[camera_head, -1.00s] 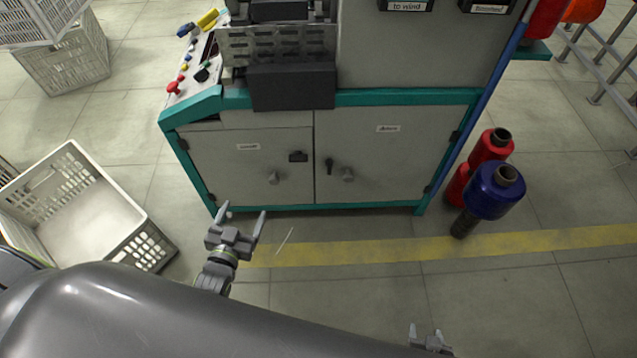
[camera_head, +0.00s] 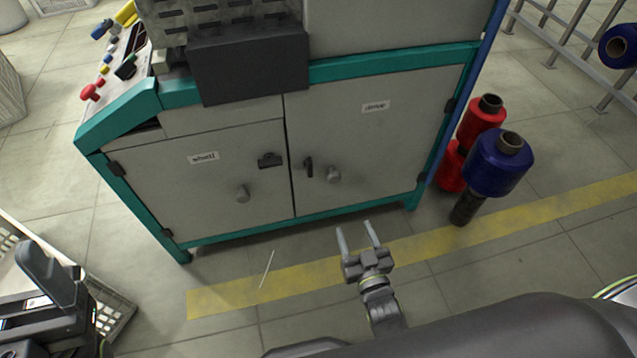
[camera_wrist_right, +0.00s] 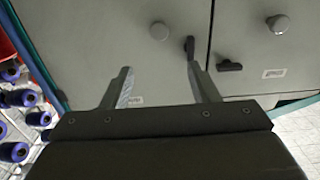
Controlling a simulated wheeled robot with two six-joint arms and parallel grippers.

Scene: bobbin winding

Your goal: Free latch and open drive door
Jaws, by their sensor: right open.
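The drive door (camera_head: 385,140) is the right-hand grey cabinet door, labelled "drive", and is closed. Its dark latch (camera_head: 308,167) stands upright at the door's left edge, beside a round grey knob (camera_head: 333,175). In the right wrist view the picture is turned over, with the latch (camera_wrist_right: 190,48) near one fingertip and the knob (camera_wrist_right: 159,31) beyond the jaws. My right gripper (camera_head: 357,230) is open and empty, low in front of the drive door and apart from it. A dark grey part at lower left looks like my left gripper (camera_head: 45,275); its jaw state is unclear.
The left cabinet door (camera_head: 210,185) is closed, with a horizontal latch (camera_head: 269,160) and a knob (camera_head: 242,193). Red spools (camera_head: 482,118) and a blue spool (camera_head: 498,165) stand right of the cabinet. A pale crate (camera_head: 115,315) is at lower left.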

